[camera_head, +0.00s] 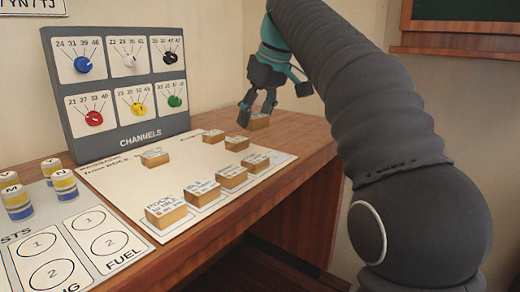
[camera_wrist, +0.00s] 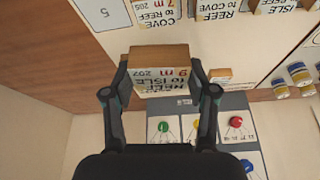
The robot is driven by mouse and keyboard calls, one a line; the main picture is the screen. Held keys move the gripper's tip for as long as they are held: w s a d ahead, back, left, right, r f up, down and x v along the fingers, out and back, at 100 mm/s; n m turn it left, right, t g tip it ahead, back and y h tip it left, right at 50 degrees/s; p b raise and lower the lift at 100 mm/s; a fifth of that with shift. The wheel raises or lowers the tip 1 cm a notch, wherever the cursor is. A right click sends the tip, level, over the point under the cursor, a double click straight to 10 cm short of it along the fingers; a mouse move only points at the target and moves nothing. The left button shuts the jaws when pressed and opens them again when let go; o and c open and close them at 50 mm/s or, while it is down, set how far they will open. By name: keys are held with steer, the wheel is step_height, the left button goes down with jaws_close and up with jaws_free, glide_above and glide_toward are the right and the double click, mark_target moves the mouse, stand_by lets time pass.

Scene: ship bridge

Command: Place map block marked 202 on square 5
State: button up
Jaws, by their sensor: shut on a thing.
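My gripper (camera_head: 257,110) is shut on a wooden map block (camera_head: 260,121) and holds it over the far right part of the table. In the wrist view my gripper (camera_wrist: 160,68) grips the block (camera_wrist: 160,80) from both sides. Square 5 (camera_wrist: 103,13) is a bare white square at the top left of the wrist view, apart from the held block. A COVE to REEF block marked 205 (camera_wrist: 160,17) sits beside it.
In the head view a row of several blocks (camera_head: 202,193) lines the sheet's front edge, and loose blocks (camera_head: 213,136) lie farther back. The grey CHANNELS panel (camera_head: 125,85) stands behind. Striped cylinders (camera_head: 64,184) stand at left.

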steer(key=w+d+m, duration=0.1)
steer(key=w+d, duration=0.1)
steer(key=d, duration=0.6)
steer(key=w+d, duration=0.2)
steer(key=d, duration=0.7)
steer(key=n+b, duration=0.2)
glide_above(272, 157)
steer(key=d, duration=0.1)
steer(key=f, duration=0.6)
steer(key=shift+s, duration=0.35)
steer(key=shift+f+b, duration=0.65)
steer(key=shift+f, duration=1.35)
steer(key=shift+f, duration=0.15)
steer(key=o, duration=0.8)
